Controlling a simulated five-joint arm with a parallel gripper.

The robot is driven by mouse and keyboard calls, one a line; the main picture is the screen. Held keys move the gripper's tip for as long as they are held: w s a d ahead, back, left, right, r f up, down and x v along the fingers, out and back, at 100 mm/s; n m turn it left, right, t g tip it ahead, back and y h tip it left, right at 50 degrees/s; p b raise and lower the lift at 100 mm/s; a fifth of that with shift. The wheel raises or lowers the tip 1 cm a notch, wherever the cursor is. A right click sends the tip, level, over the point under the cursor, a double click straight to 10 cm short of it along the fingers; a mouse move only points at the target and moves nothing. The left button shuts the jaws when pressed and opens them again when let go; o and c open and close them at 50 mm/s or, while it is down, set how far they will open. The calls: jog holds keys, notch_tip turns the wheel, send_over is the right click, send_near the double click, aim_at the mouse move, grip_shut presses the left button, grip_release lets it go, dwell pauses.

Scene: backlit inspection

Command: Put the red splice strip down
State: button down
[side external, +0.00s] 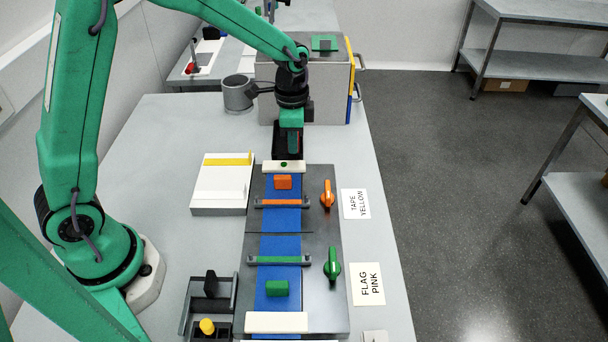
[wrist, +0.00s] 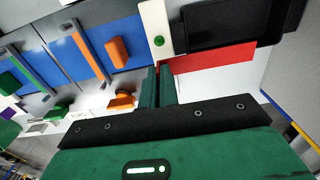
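The red splice strip (wrist: 210,59) shows in the wrist view as a flat red band running right from my fingertips. My gripper (wrist: 158,78) is closed with its two dark green fingers close together at one end of the strip, and it appears to pinch it. The black tray (wrist: 191,31) lies just beyond the strip. Whether the strip touches anything below is unclear.
A white bar with a green dot (side external: 284,166) crosses the blue band (side external: 281,218) near the tray. Orange and green knobs (side external: 332,264) stand right of the band. A white block (side external: 221,202) with a yellow strip (side external: 228,160) is at left. A grey box (side external: 264,90) stands behind.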

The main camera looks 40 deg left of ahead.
jog(key=w+a+f, duration=0.1)
jog(key=a, duration=0.1)
jog(key=w+a+f, duration=0.2)
jog(key=a, duration=0.1)
jog(key=shift+a+f, duration=0.3)
jog(key=shift+f, duration=2.1)
jog(key=shift+f, duration=0.25)
